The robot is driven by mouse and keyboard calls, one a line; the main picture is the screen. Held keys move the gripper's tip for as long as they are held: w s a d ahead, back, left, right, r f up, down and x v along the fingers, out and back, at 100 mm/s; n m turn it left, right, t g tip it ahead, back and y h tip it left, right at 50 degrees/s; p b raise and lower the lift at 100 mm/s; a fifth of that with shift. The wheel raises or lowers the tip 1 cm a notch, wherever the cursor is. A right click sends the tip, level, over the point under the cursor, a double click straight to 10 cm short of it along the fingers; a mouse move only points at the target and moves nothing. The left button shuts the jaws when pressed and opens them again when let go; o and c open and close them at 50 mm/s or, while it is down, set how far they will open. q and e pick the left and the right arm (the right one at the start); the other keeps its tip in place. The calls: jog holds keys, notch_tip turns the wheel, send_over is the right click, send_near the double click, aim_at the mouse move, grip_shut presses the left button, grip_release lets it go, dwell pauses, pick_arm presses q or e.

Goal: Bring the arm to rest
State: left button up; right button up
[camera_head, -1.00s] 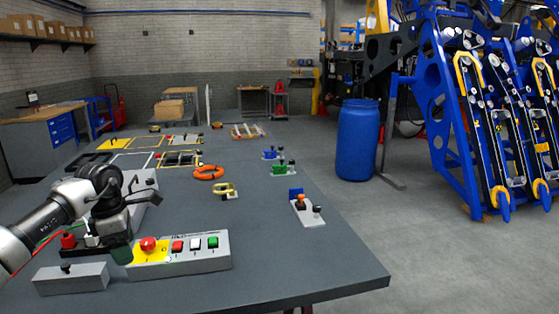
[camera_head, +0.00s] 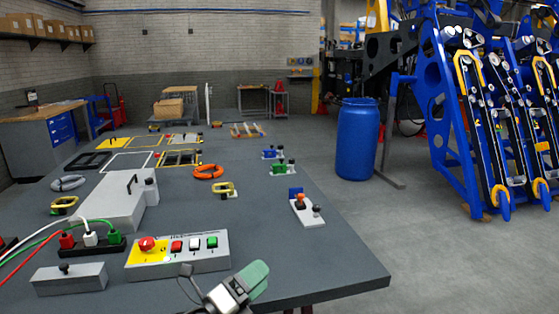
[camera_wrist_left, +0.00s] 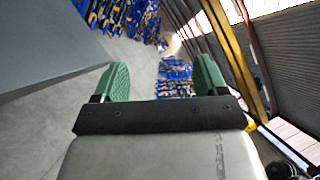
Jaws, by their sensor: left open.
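My left gripper (camera_head: 252,278) is at the bottom centre of the head view, in front of the button box (camera_head: 178,254) and near the table's front edge. Only its grey body and a green finger pad show there; most of the arm is out of the picture. In the left wrist view, the two green fingers of the left gripper (camera_wrist_left: 161,78) stand wide apart with nothing between them. That view looks out over the floor, with blue racks far off. My right gripper is in neither view.
The grey table (camera_head: 265,225) carries the button box, a grey block with a black knob (camera_head: 70,279), a connector strip (camera_head: 91,245) with cables and a large grey housing (camera_head: 108,203). A blue barrel (camera_head: 358,140) stands beyond the table's right edge. The table's front right is clear.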

pick_arm(q)
jog(key=s+a+f+n+y, duration=0.5)
jog(key=a+f+n+y, duration=0.25)
jog(key=n, duration=0.45)
jog(key=s+a+f+n+y, duration=0.6)
jog(key=n+y, duration=0.3)
jog(key=n, duration=0.3)
jog(key=s+a+f+n+g, duration=0.1)
jog(key=s+f+n+g, duration=0.3)
jog(key=s, duration=0.6)
jog(key=s+a+f+n+g, duration=0.2)
jog(key=s+f+g, duration=0.2)
jog(key=s+g, duration=0.4)
notch_tip(320, 180, down, 24)
jog(key=s, duration=0.2)
jog(key=s+a+f+g, duration=0.1)
jog(key=s+a+f, duration=0.1)
jog(key=s+f, duration=1.4)
jog(key=shift+a+f, duration=0.25)
jog(key=shift+f, duration=0.5)
jog(key=shift+h, duration=0.25)
